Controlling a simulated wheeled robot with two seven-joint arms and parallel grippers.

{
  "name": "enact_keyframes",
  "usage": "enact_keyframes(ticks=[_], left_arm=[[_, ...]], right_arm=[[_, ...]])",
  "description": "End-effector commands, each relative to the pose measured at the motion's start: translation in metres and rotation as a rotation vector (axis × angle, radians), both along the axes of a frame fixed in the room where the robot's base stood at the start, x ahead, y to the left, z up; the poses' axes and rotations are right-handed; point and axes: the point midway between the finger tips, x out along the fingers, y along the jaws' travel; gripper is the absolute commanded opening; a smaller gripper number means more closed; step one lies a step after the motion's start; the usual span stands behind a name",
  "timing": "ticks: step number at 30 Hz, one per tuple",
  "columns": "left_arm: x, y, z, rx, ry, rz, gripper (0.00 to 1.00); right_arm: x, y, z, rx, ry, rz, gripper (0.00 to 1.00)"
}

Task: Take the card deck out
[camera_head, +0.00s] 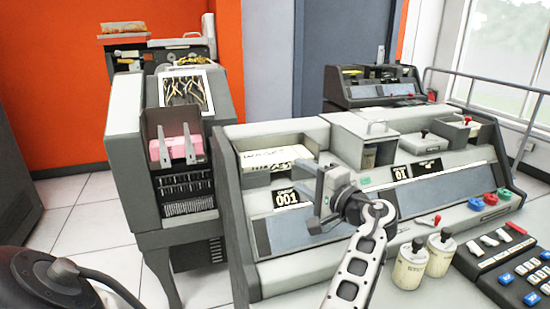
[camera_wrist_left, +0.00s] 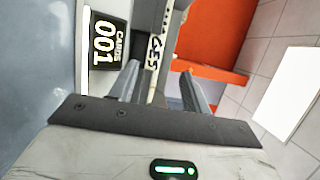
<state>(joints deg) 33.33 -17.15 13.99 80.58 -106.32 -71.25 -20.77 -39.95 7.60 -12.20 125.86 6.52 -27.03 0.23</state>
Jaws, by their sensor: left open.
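A white card deck (camera_head: 277,158) with dark writing lies in the left bay of the grey card machine (camera_head: 285,229), above a black label (camera_head: 287,198) reading CARDS 001. My left gripper (camera_head: 321,198) is in front of the machine, to the right of and below the deck. It is open, with nothing between its fingers. In the left wrist view, the gripper (camera_wrist_left: 160,75) points towards the bay, and part of the deck's marked edge (camera_wrist_left: 155,55) shows between the fingers. The deck is apart from the fingers in the head view. My right gripper is not in view.
Pink cards (camera_head: 176,149) sit in a separate grey machine on the left. A lidded box (camera_head: 362,137) stands right of the deck's bay. Two cream bottles (camera_head: 410,265) and a keypad (camera_head: 520,268) are at the front right. A second console (camera_head: 374,91) stands behind.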

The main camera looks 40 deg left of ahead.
Motion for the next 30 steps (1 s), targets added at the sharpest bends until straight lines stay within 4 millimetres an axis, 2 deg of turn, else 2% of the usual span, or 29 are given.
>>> enact_keyframes(ticks=[3,10,18,27,29,30], left_arm=[[0.003,0.016,0.0,0.001,0.002,0.0,0.48],[0.006,0.032,-0.001,0.0,0.001,-0.001,0.48],[0.013,0.068,-0.007,0.0,0.001,-0.002,0.48],[0.014,0.074,-0.009,-0.001,0.002,-0.003,0.48],[0.014,0.074,-0.009,-0.001,0.002,-0.003,0.34],[0.014,0.074,-0.009,-0.001,0.002,-0.003,0.23]], right_arm=[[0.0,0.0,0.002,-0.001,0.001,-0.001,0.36],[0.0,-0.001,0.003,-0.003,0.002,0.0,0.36],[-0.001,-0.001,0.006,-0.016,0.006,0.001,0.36],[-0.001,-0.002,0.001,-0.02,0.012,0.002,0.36],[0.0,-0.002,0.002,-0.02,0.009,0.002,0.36],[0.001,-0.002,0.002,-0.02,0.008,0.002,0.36]])
